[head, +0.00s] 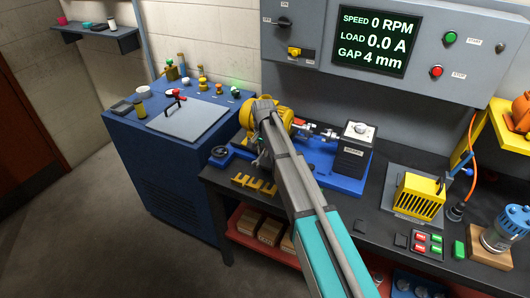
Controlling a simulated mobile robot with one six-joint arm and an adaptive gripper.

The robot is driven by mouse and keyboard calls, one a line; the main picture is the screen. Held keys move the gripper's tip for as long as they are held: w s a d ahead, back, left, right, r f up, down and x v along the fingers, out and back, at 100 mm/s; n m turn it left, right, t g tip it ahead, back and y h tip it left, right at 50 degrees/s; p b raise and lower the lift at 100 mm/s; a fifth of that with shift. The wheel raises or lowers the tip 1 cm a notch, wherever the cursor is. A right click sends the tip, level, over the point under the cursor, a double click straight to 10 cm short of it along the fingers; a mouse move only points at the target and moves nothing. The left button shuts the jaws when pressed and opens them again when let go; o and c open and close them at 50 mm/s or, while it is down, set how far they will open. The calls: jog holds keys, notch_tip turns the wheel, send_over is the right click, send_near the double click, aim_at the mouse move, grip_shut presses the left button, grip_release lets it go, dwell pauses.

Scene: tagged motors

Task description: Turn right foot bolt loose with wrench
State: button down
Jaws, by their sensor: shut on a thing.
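A yellow motor (286,110) stands on a blue base (314,168) on the black bench, partly hidden behind my arm. A shaft with a coupling (308,128) runs from it to a black-fronted unit (354,150) on the right. My gripper (260,154) points down at the near left side of the motor, mostly hidden by my forearm. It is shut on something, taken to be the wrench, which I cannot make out. The right foot bolt is too small or hidden, so I cannot tell whether the wrench touches it.
A yellow slotted piece (254,184) lies near the bench's front left edge. A blue cabinet (165,150) stands left. A yellow finned unit (416,195) and push buttons (428,243) are on the right. The wall display (378,40) reads 0 RPM, 0.0 A, 4 mm.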

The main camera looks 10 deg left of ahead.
jog(key=shift+r+p, duration=0.65)
jog(key=shift+r, duration=0.1)
dwell(0.4)
jog(key=shift+r+p, duration=0.85)
jog(key=shift+r, duration=0.1)
notch_tip(320, 180, up, 5)
jog(key=p, duration=0.5)
dwell(0.3)
